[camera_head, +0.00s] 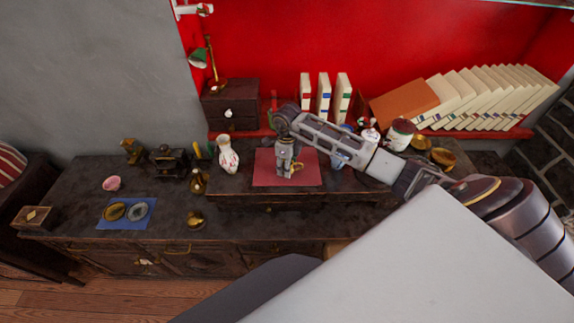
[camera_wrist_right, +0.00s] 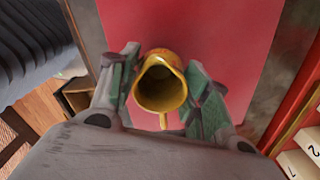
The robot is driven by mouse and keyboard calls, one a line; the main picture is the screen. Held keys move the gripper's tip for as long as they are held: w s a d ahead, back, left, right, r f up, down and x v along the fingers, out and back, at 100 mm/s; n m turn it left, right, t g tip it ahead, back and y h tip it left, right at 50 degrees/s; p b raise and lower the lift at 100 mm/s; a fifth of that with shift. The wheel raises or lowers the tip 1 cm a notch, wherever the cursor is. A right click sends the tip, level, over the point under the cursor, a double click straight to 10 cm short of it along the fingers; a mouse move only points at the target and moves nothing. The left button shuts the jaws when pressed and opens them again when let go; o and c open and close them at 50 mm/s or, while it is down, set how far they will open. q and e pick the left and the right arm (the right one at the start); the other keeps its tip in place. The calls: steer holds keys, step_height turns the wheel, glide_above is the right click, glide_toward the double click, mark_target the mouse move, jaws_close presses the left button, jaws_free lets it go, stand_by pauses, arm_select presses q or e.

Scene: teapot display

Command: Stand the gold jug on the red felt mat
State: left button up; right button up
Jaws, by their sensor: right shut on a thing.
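The red felt mat (camera_head: 264,178) lies flat on the raised shelf of the dark cabinet. My right gripper (camera_head: 289,170) is over the mat, pointing down, with its arm coming in from the right. It is shut on the gold jug (camera_head: 298,167), which is mostly hidden behind the gripper. In the right wrist view the jug (camera_wrist_right: 161,88) is between the two fingers (camera_wrist_right: 163,85), its open mouth facing the camera, with red mat (camera_wrist_right: 230,30) around it. The jug is at or just above the mat; I cannot tell whether it touches. My left gripper is not in view.
A white patterned vase (camera_head: 228,156) stands left of the mat. Brass vessels (camera_head: 197,182) stand lower left, near a blue mat (camera_head: 142,222) with two round pieces. A jar (camera_head: 399,135) and gold bowls (camera_head: 443,157) are at right. Upright books (camera_head: 323,97) stand behind.

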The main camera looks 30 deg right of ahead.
steer(key=shift+f, duration=0.1)
steer(key=o, duration=1)
steer(key=shift+o, duration=0.2)
step_height(320, 180, up, 12)
steer(key=b, duration=0.2)
stand_by(0.6)
